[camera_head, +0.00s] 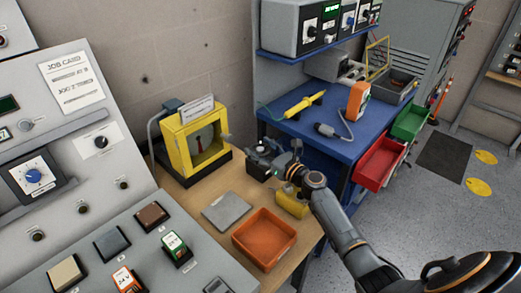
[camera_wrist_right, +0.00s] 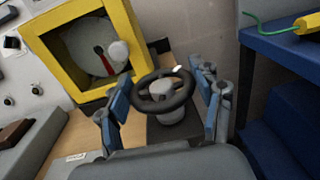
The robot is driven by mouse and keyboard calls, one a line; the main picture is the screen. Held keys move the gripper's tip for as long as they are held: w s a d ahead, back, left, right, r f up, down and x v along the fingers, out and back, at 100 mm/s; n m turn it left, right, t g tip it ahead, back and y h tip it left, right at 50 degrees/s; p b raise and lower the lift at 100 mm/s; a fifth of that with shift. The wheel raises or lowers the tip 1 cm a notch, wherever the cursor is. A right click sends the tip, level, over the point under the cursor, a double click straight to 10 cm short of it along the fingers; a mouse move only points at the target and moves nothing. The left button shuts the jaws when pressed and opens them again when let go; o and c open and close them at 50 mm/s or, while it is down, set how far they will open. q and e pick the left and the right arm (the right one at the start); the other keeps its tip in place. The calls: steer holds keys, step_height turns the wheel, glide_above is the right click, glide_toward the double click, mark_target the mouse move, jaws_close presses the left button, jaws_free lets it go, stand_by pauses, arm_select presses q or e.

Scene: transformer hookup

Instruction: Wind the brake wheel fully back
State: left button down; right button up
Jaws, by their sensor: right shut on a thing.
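The brake wheel (camera_wrist_right: 147,101) is a black ring with a grey hub, in the middle of the right wrist view. It sits on a dark base beside a yellow-framed box. My right gripper (camera_wrist_right: 163,92) has a blue-padded finger on either side of the wheel and is shut on it. In the head view my right gripper (camera_head: 262,155) is at the wheel's place, right of the yellow box, and largely hides the wheel. The yellow box (camera_head: 167,143) has a round grey face with a red mark, also seen in the wrist view (camera_wrist_right: 49,49). My left gripper is not in view.
An orange tray (camera_head: 264,262) and a grey plate (camera_head: 226,212) lie on the wooden bench. A yellow cylinder (camera_head: 291,203) stands close beside my right wrist. A blue bench (camera_head: 327,143) with tools and red and green bins is at the right. A grey control panel fills the left.

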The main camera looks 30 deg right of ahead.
mark_target(261, 148)
steer(key=shift+r, duration=0.15)
steer(key=o, duration=1.2)
steer(key=shift+c, duration=0.2)
steer(key=shift+r, duration=4.9)
steer(key=shift+f, duration=0.1)
